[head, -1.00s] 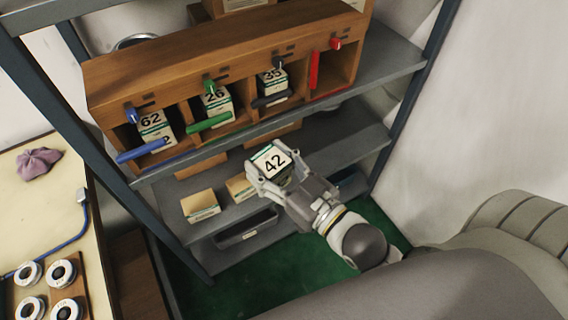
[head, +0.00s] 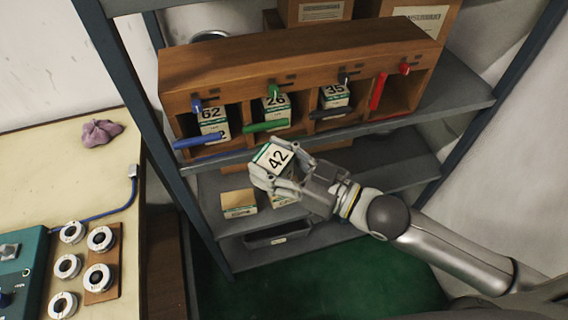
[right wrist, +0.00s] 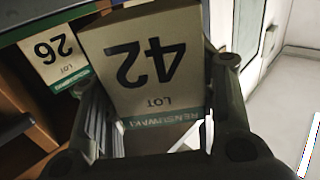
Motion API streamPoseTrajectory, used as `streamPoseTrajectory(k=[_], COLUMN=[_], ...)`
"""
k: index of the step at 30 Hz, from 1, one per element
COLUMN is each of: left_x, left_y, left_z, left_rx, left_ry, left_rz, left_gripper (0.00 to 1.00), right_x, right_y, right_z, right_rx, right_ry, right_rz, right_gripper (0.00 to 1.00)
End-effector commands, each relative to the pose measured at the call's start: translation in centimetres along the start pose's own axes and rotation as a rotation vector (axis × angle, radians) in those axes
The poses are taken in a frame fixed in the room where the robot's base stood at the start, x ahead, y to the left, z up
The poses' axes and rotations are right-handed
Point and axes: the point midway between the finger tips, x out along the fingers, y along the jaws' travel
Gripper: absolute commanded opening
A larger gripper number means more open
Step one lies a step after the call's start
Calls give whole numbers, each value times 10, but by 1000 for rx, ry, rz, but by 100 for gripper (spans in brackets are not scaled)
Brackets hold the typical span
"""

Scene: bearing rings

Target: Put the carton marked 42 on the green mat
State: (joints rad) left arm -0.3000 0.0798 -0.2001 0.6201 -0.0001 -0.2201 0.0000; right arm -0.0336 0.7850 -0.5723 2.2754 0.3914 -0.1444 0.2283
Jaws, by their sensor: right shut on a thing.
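The carton marked 42 (head: 275,158) is held in my right gripper (head: 272,176), in front of the shelf and below the wooden rack. Its label faces up in the head view. In the right wrist view the carton (right wrist: 150,65) fills the space between the fingers, with its 42 upside down. My right gripper is shut on it. A dark green surface (head: 320,280) covers the floor below the shelf; I cannot tell whether it is the mat. My left gripper is not in view.
The wooden rack (head: 300,62) holds cartons marked 62 (head: 211,119), 26 (head: 277,108) and one like 35 (head: 335,96); its red-marked bay (head: 404,95) looks empty. The table (head: 60,170) at left carries several rings and a purple cloth (head: 101,132).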

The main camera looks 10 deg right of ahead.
Motion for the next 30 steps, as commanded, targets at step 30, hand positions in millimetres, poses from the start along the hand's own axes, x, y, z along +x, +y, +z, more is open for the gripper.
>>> streamPoseTrajectory(k=[30], left_x=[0], left_y=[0], left_z=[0], left_rx=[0], left_ry=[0], left_rz=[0], left_gripper=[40], right_x=[42], right_y=[-12], right_z=[-14], right_rx=[-4], right_ry=[4], right_rz=[-259], right_gripper=[7])
